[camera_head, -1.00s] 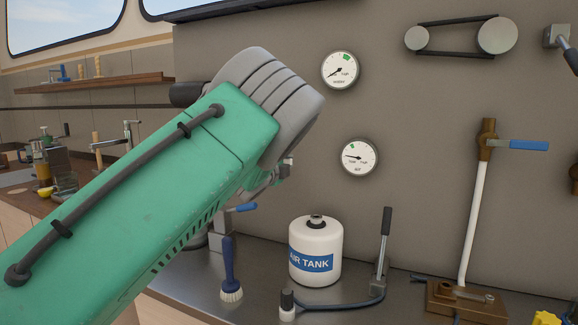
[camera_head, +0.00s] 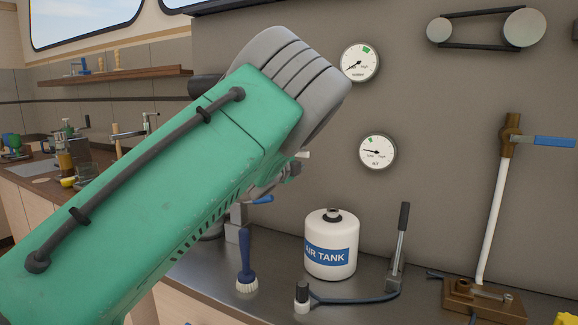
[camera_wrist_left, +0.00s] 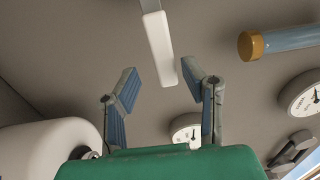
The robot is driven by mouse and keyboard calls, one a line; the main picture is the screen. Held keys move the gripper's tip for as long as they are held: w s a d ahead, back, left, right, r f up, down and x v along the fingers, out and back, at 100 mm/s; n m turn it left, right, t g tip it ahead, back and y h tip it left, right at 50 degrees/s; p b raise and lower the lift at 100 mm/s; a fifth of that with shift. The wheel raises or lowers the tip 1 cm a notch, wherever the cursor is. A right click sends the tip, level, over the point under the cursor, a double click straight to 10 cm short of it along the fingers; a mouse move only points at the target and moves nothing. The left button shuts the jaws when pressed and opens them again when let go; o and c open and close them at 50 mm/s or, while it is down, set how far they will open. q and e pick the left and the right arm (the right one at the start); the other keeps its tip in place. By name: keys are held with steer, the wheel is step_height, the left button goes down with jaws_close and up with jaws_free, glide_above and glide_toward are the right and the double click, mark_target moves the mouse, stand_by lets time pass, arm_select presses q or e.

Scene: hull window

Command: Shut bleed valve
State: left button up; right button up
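No label marks the bleed valve, so I cannot tell which part it is. A blue-handled valve (camera_head: 262,199) shows beside the air tank (camera_head: 330,245), partly hidden by my left arm. Another blue lever (camera_head: 553,141) sits on top of a white pipe at the right. My left gripper (camera_head: 287,172) is mostly hidden behind its green forearm in the head view. In the left wrist view, its two fingers (camera_wrist_left: 160,80) are spread apart. The end of a white bar (camera_wrist_left: 158,45) shows between the fingertips there, with no visible grip on it. My right gripper is out of view.
Two gauges (camera_head: 361,62) (camera_head: 377,152) hang on the grey wall. The wrist view also shows a blue cylinder with a brass-coloured end (camera_wrist_left: 280,38).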

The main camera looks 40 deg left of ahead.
arm_select(q)
steer(key=v, duration=0.9)
steer(key=shift+s, duration=0.3)
steer(key=shift+f, duration=0.1)
